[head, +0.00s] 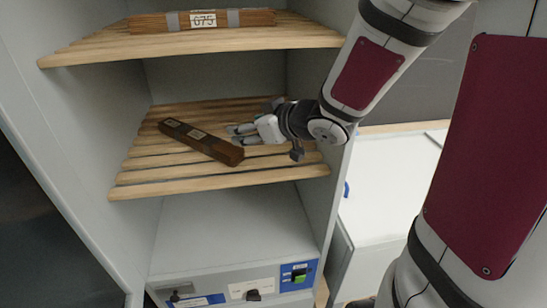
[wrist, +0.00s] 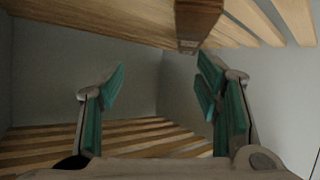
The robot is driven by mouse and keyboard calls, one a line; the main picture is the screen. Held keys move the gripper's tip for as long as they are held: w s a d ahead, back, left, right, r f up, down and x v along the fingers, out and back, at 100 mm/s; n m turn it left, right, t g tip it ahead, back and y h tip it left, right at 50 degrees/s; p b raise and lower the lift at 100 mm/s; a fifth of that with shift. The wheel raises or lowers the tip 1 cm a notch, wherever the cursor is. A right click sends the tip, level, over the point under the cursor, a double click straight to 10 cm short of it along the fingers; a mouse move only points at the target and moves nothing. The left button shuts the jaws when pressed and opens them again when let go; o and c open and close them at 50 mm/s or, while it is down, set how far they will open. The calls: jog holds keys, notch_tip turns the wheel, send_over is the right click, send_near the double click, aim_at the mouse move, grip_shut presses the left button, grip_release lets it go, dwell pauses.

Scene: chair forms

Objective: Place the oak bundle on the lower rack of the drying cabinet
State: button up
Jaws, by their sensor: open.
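The oak bundle (head: 200,141) is a dark brown bar of wood with small pale labels. It lies at a slant on the slats of the lower rack (head: 215,182) in the drying cabinet (head: 228,222). My gripper (head: 237,134) is open, just right of the bundle and close above the slats, with a gap to the bundle's near right part. In the wrist view both teal-padded fingers (wrist: 160,68) are spread with nothing between them. The end of a brown wooden piece, likely this bundle (wrist: 198,20), shows at the top, beyond the fingertips.
The upper rack (head: 190,42) holds another wooden bundle (head: 240,18) with a numbered label. Below the lower rack are a bare grey surface and a control panel (head: 250,288). The cabinet's right wall stands close to my arm. A white-topped unit (head: 390,185) is at right.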

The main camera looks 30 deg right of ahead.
jog(key=s+d+r+m+g+h, duration=0.2)
jog(key=s+d+r+m+h, duration=0.15)
jog(key=s+r+h, duration=0.35)
jog(key=s+a+g+y, duration=0.2)
jog(key=s+a, duration=0.1)
jog(key=s, duration=0.6)
jog(key=s+a+f+m+g+y, duration=0.1)
jog(key=s+a, duration=0.3)
jog(key=s, duration=0.4)
jog(key=shift+s+a+g+y, duration=0.15)
jog(key=shift+s+g+y, duration=0.25)
jog(key=shift+g, duration=0.5)
jog(key=shift+f, duration=0.15)
